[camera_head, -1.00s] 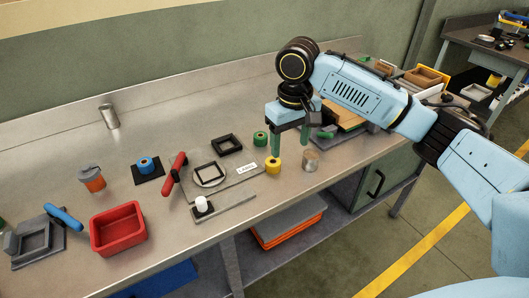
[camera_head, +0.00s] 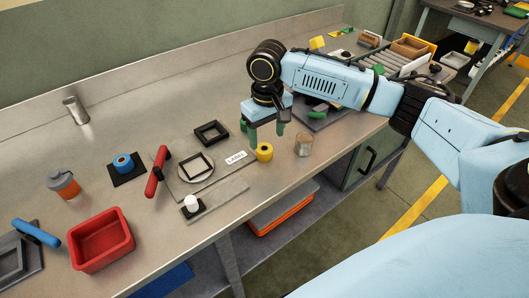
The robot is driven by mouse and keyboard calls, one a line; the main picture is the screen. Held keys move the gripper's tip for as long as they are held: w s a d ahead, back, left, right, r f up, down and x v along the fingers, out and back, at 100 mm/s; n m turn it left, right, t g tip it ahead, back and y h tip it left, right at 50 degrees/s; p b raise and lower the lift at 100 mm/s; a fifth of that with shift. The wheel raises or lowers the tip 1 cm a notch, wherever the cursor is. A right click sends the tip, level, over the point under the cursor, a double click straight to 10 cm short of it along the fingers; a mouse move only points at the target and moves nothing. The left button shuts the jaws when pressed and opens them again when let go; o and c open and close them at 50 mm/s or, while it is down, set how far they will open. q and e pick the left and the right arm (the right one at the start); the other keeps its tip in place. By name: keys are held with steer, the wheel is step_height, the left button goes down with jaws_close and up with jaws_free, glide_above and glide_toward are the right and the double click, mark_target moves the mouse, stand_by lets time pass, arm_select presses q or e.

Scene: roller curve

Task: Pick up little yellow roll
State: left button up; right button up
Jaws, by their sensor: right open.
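The little yellow roll (camera_head: 264,152) stands on the metal workbench (camera_head: 130,215) near its front edge, right of the white LABEL card (camera_head: 236,157). My right gripper (camera_head: 266,132) is above and just behind the roll, fingers pointing down. Its green-tipped fingers are apart with nothing visible between them. Part of a green roll (camera_head: 244,125) shows beside the left finger. I cannot tell whether a finger touches the yellow roll. My left gripper is out of view.
A metal can (camera_head: 304,144) stands just right of the yellow roll.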

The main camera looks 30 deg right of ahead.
mark_target(264, 148)
steer(key=f, duration=0.4)
steer(key=shift+w+a+f+b, duration=0.2)
steer(key=shift+w+b, duration=0.1)
steer(key=c, duration=1)
